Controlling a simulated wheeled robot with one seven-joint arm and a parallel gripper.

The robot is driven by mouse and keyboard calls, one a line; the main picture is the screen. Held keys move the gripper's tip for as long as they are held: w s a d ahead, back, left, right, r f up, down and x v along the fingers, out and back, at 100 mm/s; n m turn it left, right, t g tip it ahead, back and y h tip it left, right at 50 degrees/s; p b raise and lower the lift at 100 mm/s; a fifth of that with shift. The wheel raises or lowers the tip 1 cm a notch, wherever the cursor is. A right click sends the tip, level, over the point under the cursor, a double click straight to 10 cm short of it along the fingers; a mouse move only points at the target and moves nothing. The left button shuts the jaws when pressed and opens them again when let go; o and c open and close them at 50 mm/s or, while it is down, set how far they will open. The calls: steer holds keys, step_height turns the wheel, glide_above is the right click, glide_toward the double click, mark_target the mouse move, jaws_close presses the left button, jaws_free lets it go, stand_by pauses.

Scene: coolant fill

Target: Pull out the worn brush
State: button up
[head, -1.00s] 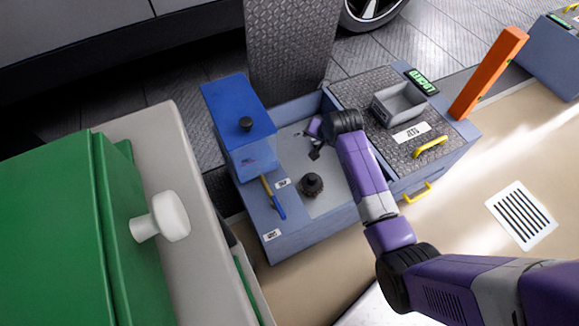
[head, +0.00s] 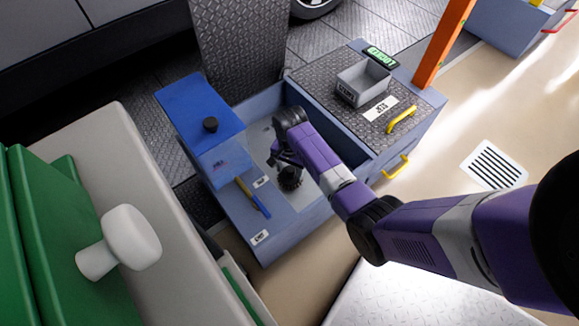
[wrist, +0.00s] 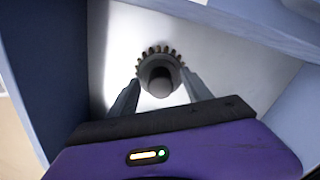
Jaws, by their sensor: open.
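A dark round piece with a toothed rim and a central knob (head: 289,180) stands on the pale floor of the open compartment. It seems to be the worn brush, though no label confirms this. In the wrist view the knob (wrist: 160,80) shows end-on between my fingers. My gripper (head: 285,163) is low in the compartment, over the piece. In the wrist view my gripper (wrist: 160,84) is open, one finger on each side of the knob. I cannot tell whether the fingers touch it. My arm hides part of the compartment.
A blue box with a black knob (head: 196,112) stands left of the compartment. A yellow-and-blue tool (head: 252,198) lies on the front-left ledge. A grey tray (head: 363,83) and yellow handle (head: 401,119) sit on the treadplate lid at right. Compartment walls (wrist: 265,28) surround my gripper.

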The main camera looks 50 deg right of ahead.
steer(key=shift+f, duration=0.55)
steer(key=c, duration=1)
steer(key=o, duration=0.6)
steer(key=c, duration=0.3)
steer(key=shift+r, duration=0.1)
steer(key=shift+r, duration=0.1)
jaws_close()
steer(key=shift+r, duration=0.1)
steer(key=shift+r+p, duration=0.2)
steer(key=shift+p, duration=0.3)
